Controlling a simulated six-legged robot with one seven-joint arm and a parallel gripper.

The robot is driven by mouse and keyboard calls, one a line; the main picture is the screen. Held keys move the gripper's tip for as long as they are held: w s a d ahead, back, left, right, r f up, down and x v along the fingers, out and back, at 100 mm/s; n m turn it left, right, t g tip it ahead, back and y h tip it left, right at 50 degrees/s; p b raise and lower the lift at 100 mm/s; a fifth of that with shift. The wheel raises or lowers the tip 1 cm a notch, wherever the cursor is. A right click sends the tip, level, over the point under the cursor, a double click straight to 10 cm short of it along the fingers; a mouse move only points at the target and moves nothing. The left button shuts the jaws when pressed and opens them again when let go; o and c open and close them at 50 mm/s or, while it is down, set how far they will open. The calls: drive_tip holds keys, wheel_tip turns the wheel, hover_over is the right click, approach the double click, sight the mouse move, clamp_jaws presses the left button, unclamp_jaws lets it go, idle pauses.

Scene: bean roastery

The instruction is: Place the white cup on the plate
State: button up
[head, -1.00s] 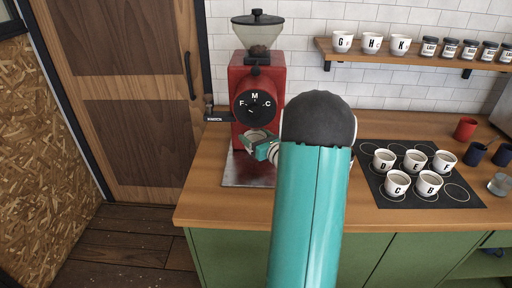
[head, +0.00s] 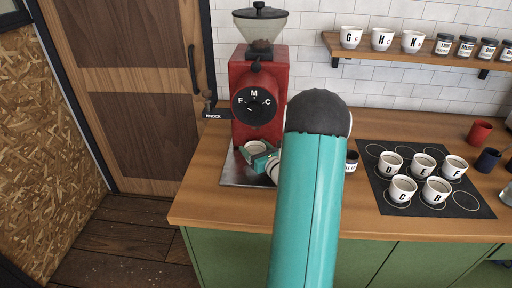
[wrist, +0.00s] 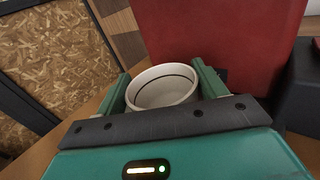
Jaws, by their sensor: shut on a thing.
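The white cup (wrist: 163,88) sits between the two green fingers of my gripper (wrist: 162,82) in the wrist view, open side up and empty inside, with a dark line around its inner wall. My gripper is shut on it. In the head view the cup (head: 256,146) and my gripper (head: 262,160) are in front of the red grinder, over the metal plate (head: 234,177) at its foot. I cannot tell whether the cup's base touches the plate. My teal forearm hides the plate's right side.
The red grinder (head: 243,75) stands close behind the cup. A black mat (head: 468,206) with several lettered cups lies to the right. The counter's front left (head: 205,207) is clear.

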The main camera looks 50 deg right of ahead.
drive_tip(key=shift+s+d, duration=0.1)
drive_tip(key=shift+d, duration=0.05)
drive_tip(key=shift+s+a+r, duration=0.15)
drive_tip(key=shift+a+r, duration=0.05)
drive_tip(key=shift+f, duration=0.25)
drive_tip(key=o, duration=0.9)
drive_tip(key=shift+w+d+f, duration=0.1)
drive_tip(key=shift+w, duration=0.1)
drive_tip(key=shift+o, duration=1)
drive_tip(key=shift+s, duration=0.15)
drive_tip(key=shift+r, duration=0.25)
drive_tip(key=v, duration=1.2)
